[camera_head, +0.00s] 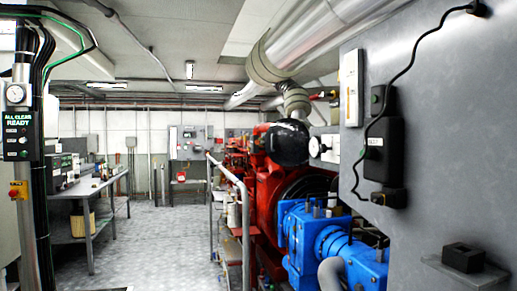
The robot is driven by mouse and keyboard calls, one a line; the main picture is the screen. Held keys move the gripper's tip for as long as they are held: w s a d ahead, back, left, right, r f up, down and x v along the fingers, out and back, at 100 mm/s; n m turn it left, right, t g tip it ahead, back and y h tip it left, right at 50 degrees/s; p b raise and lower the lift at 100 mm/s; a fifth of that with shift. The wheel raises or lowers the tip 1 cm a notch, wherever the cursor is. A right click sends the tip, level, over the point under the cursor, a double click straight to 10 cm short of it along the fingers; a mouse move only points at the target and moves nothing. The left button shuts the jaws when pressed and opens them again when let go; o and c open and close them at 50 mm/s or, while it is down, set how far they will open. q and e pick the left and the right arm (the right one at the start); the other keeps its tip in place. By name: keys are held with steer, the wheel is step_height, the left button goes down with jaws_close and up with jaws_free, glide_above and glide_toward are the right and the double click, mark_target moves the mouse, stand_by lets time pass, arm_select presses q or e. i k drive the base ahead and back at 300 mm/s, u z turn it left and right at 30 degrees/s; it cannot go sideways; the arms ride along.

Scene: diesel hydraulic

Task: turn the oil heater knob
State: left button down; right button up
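No thing in view is clearly marked as the oil heater knob. On the grey panel (440,120) at the right, a black box (385,138) hangs upright with a black cable (412,62) looping up from it. A small square black block (463,257) sits on a plate low on the same panel, near the right edge. I cannot tell whether either carries the knob. A white plate (324,148) with a dark round spot stands left of the panel. Neither of my grippers is in view.
A red engine (272,195) and blue machinery (312,238) fill the middle right, beside a grey handrail (241,195). A metal workbench (75,192) stands at the left, near a post with a black gauge box (17,134). The floor (165,240) between is clear.

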mark_target(323, 148)
steer(key=u, duration=0.55)
steer(key=i, duration=1.85)
steer(key=z, duration=0.85)
